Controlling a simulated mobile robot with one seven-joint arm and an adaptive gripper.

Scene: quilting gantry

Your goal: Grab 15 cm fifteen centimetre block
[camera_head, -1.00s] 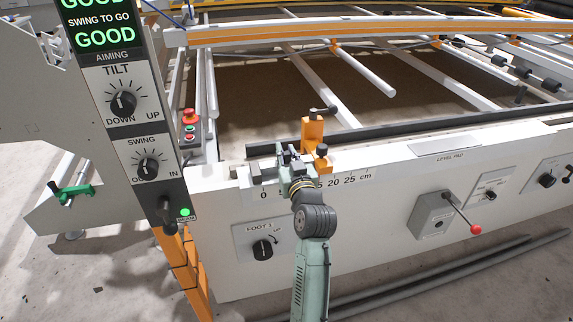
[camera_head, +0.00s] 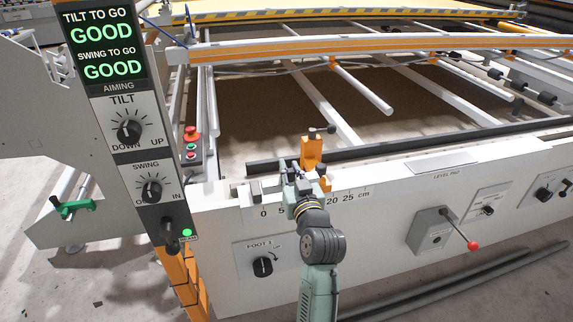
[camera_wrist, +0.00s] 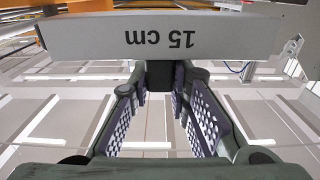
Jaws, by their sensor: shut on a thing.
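The grey 15 cm block (camera_wrist: 205,37) spans the top of the wrist view, its printed label upside down. My gripper (camera_wrist: 163,78) is closed on it, with the fingers meeting the block's lower edge near its middle. In the head view my gripper (camera_head: 291,172) is at the scale on the white front beam, just left of the orange clamp (camera_head: 312,153). There, the wrist and fingers hide most of what is held, and I cannot make out the block clearly.
A cm scale (camera_head: 345,198) runs along the white beam (camera_head: 380,225). A small grey piece (camera_head: 256,189) sits left of my gripper. The control column (camera_head: 150,165) stands at left, its display (camera_head: 103,45) reading GOOD twice. A red-knobbed lever (camera_head: 473,245) projects at right.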

